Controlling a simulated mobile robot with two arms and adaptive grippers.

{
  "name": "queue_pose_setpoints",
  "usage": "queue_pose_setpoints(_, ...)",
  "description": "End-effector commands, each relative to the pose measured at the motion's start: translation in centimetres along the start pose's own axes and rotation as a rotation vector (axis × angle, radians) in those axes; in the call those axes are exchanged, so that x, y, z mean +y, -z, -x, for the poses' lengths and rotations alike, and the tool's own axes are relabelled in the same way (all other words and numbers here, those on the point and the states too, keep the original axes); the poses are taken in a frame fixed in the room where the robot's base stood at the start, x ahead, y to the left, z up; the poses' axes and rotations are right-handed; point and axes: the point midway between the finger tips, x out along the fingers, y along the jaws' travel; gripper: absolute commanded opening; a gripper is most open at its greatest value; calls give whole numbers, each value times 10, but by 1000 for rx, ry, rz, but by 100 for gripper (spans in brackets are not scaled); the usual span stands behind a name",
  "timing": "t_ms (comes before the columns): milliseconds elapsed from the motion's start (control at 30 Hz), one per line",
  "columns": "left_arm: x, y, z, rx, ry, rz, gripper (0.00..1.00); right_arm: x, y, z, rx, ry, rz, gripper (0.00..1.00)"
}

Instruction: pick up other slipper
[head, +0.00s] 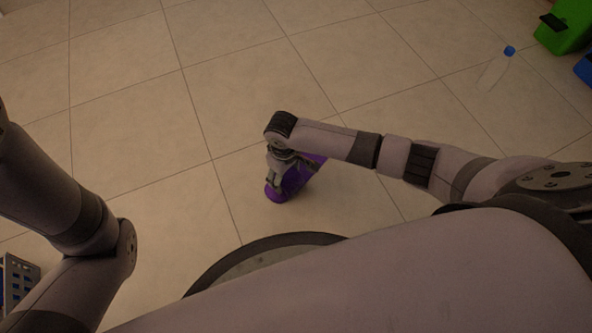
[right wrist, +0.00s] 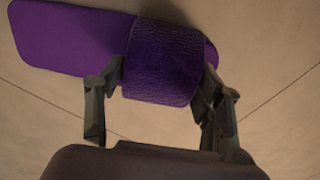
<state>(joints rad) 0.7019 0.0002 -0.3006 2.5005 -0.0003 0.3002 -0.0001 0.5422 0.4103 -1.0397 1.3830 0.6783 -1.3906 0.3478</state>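A purple slipper (head: 292,181) is on or just above the floor under my right gripper (head: 279,176) in the head view. In the right wrist view the slipper (right wrist: 75,38) lies crosswise, its flat sole to the left and its wide, textured strap (right wrist: 162,65) to the right. The two fingers of my right gripper (right wrist: 162,82) are wide apart, one at each side of the strap, close to or touching it. I cannot tell whether they press on it. My left arm comes in from the left, but its gripper is out of view.
A clear bottle with a blue cap (head: 495,69) lies on the tiled floor at the upper right. A green bin (head: 570,28) stands in the upper right corner, with a blue one (head: 585,68) below it. A grey-blue basket (head: 18,281) is at the lower left. The middle floor is clear.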

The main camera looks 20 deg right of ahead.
Motion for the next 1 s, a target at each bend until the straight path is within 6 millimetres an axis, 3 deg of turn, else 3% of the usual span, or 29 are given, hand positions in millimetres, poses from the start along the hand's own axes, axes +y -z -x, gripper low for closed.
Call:
queue_pose_setpoints(467,0,0,0,0,0,0,40,0,0,0,0,0,0,27)
queue_pose_setpoints(767,0,-1,-1,-1,0,0,40,0,0,2,0,-1,0,26)
queue_pose_setpoints(1000,-5,-10,-9,-18,9,3,40,0,0,24,2,0,1,26)
